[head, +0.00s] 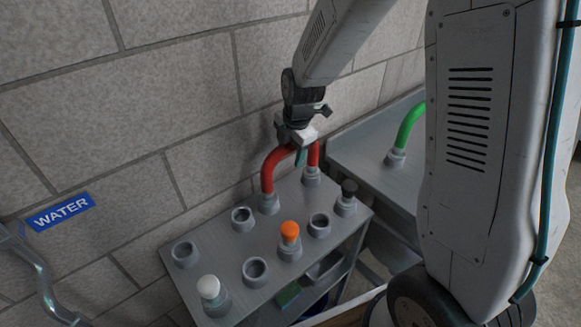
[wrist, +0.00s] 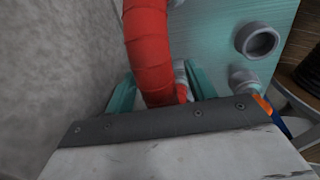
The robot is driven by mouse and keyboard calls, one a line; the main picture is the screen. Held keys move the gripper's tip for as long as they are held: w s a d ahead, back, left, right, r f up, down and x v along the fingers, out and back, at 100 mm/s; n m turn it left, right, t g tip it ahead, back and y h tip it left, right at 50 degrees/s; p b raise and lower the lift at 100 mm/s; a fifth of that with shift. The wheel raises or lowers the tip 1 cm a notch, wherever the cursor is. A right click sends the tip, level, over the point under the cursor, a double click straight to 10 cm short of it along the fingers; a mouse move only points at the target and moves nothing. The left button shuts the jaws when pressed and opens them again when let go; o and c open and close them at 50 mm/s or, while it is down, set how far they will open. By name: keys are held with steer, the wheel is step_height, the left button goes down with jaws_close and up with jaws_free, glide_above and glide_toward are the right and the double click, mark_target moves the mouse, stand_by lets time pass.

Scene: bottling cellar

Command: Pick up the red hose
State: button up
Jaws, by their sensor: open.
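The red hose (head: 268,168) arches between two grey sockets on the grey bench top in the head view, near the back wall. In the wrist view the red hose (wrist: 147,45) runs down from the top edge to between the teal fingers of my gripper (wrist: 160,90). In the head view my gripper (head: 301,155) is at the top of the hose's arch, and its body hides part of the arch. The jaws are open, with one finger on each side of the hose. I cannot tell whether they touch it.
The bench (head: 215,248) also holds several empty sockets, an orange plug (head: 289,231), a white plug (head: 208,287) and a black plug (head: 349,188). A green hose (head: 409,125) rises from a second bench at the right. The wall stands close behind the red hose.

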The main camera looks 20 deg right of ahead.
steer(key=shift+f, duration=0.15)
steer(key=c, duration=1)
steer(key=shift+c, duration=0.2)
steer(key=shift+w, duration=0.1)
step_height(320, 180, up, 10)
steer(key=shift+r, duration=0.1)
